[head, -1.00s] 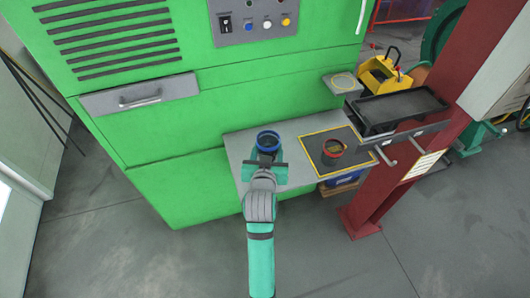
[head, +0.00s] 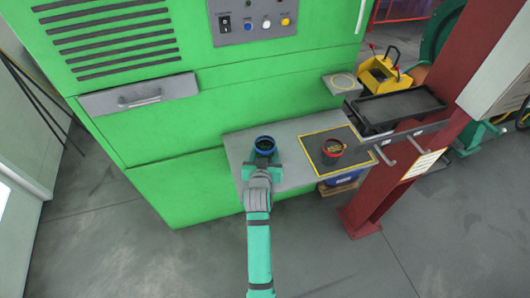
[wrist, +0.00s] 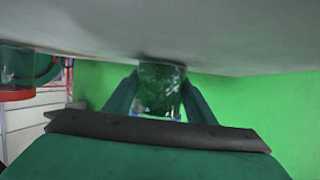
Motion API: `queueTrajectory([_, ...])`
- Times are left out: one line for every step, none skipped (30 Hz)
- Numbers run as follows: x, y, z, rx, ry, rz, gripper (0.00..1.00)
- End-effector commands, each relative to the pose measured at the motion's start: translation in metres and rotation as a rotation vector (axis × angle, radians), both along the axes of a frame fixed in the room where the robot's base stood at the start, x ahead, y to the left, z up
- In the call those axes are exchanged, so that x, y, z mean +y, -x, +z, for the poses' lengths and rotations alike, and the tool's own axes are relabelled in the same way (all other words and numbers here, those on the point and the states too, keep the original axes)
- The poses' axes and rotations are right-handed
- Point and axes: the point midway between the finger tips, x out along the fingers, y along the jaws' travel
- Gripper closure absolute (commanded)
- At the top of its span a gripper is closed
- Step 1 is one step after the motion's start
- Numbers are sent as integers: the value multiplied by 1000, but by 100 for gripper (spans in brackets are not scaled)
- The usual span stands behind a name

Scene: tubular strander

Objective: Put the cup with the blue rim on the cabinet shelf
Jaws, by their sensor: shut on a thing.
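The cup with the blue rim (head: 264,143) is upright at the left part of the grey bench top, against the green cabinet. My gripper (head: 263,157) reaches it from the front and is shut on it. In the wrist view, which is upside down, the clear cup (wrist: 160,88) sits between my two fingers, its base at or very near the grey surface; I cannot tell if it touches. A small grey shelf (head: 331,82) with a yellow ring juts from the right of the green cabinet (head: 190,130), and nothing stands on it.
A red-rimmed cup (head: 333,147) stands on the dark yellow-edged mat (head: 318,162) to the right; it also shows in the wrist view (wrist: 15,93). A black tray (head: 400,106), a yellow holder (head: 376,76) and a red post (head: 390,170) are at the right.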

Motion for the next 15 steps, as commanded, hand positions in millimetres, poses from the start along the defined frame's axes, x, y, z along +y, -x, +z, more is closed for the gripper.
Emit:
queueTrajectory([0,0,1,-2,0,0,80])
queueTrajectory([0,0,1,-2,0,0,80])
queueTrajectory([0,0,1,-2,0,0,80])
queueTrajectory([0,0,1,-2,0,0,80])
queueTrajectory([0,0,0,-1,0,0,80])
queueTrajectory([0,0,-1,-1,0,0,80])
queueTrajectory([0,0,-2,-1,0,0,80])
queueTrajectory([0,0,-3,-1,0,0,80])
queueTrajectory([0,0,-3,0,0,0,40])
queueTrajectory([0,0,-3,0,0,0,33])
queueTrajectory([0,0,-3,0,0,0,31])
queueTrajectory([0,0,-3,0,0,0,31])
queueTrajectory([0,0,-3,0,0,0,31])
queueTrajectory([0,0,-3,0,0,0,31])
queueTrajectory([0,0,-3,0,0,0,31])
